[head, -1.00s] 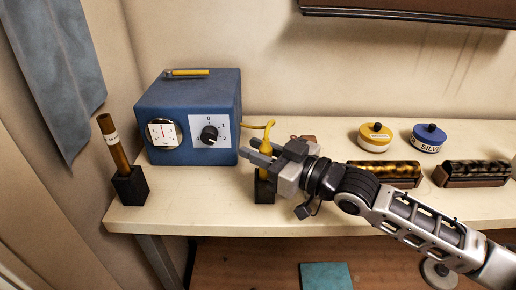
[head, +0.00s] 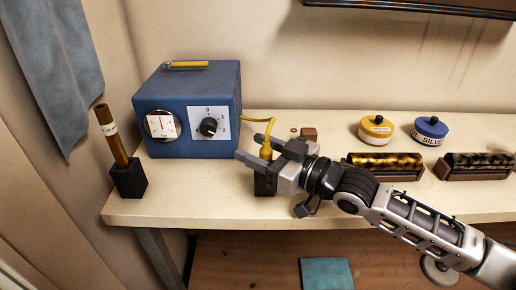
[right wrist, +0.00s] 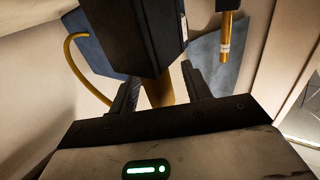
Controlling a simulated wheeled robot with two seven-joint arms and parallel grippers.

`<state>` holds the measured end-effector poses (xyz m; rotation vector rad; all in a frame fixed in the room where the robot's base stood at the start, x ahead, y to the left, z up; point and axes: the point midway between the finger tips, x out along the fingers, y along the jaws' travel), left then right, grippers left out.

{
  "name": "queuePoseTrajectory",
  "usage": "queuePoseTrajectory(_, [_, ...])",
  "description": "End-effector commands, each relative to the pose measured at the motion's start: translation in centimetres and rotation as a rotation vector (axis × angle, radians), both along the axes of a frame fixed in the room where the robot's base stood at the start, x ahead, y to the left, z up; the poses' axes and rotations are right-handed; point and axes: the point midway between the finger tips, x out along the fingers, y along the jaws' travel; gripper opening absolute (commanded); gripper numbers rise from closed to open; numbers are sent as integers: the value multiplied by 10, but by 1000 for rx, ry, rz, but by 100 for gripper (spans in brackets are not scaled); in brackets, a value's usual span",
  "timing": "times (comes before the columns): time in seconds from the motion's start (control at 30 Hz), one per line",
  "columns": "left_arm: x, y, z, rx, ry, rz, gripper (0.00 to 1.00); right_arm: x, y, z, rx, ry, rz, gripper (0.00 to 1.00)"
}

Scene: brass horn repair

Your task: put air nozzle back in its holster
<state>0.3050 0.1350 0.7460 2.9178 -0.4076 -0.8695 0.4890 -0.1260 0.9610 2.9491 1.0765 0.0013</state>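The yellow air nozzle (head: 265,153) stands upright in the black holster (head: 264,186) near the front of the bench, its thin yellow hose curving left toward the blue box. My right gripper (head: 250,147) is open around the nozzle, with one finger on each side. In the right wrist view the yellow nozzle (right wrist: 160,94) shows between the two spread fingers, with gaps on both sides, and the dark holster (right wrist: 140,38) lies beyond. The gripper partly hides the nozzle and holster in the head view. My left gripper is not in view.
A blue box (head: 190,110) with a gauge and knob stands left of the nozzle. A brown tube in a black stand (head: 129,178) is at the far left. Yellow (head: 376,131) and blue (head: 431,130) tins and two brushes lie right. Bare bench (head: 205,200) shows in front of the box.

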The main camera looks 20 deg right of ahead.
Motion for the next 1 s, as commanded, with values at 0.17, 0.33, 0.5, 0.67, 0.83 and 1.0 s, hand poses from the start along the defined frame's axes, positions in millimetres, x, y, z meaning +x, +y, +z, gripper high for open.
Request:
queuePoseTrajectory(0.17, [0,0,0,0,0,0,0,0,0,-3,-2,7,0,48])
queuePoseTrajectory(0.33, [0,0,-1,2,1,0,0,0,0,-4,-2,7,0,48])
queuePoseTrajectory(0.5, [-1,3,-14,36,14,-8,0,0,0,-4,-3,9,0,48])
queuePoseTrajectory(0.67, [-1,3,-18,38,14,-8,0,-26,-21,-8,-10,15,1,48])
queuePoseTrajectory(0.83, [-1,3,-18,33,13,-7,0,-51,-43,-6,-6,12,-2,48])
queuePoseTrajectory(1.0, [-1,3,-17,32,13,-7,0,-71,-60,-3,-3,9,-2,48])
